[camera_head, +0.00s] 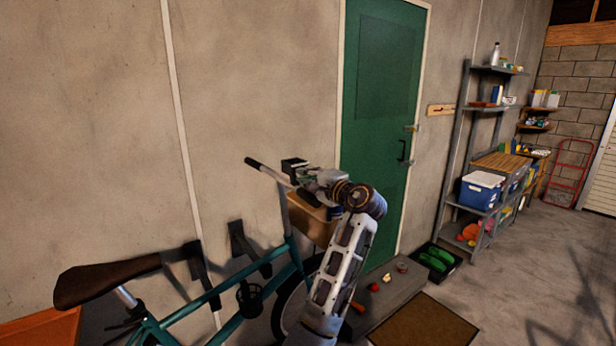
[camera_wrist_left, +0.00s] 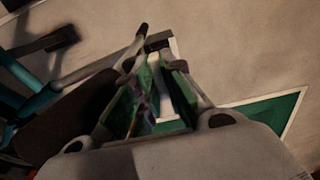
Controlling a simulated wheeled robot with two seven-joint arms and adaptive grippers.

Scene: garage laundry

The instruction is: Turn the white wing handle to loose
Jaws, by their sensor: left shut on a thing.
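My left gripper (camera_head: 304,176) is at the handlebar of the teal bicycle (camera_head: 170,328), in front of the concrete wall. In the left wrist view its two green-padded fingers (camera_wrist_left: 163,96) are closed around a narrow pale piece (camera_wrist_left: 156,72), which looks like the white wing handle. Most of that piece is hidden between the fingers, so I cannot tell its turn angle. In the head view my own gripper and arm cover the wing handle. My right gripper is not in view.
The bar with its black grip (camera_head: 254,163) sticks out left of my gripper. A tan basket (camera_head: 312,220) sits just below it. Open floor lies at the right.

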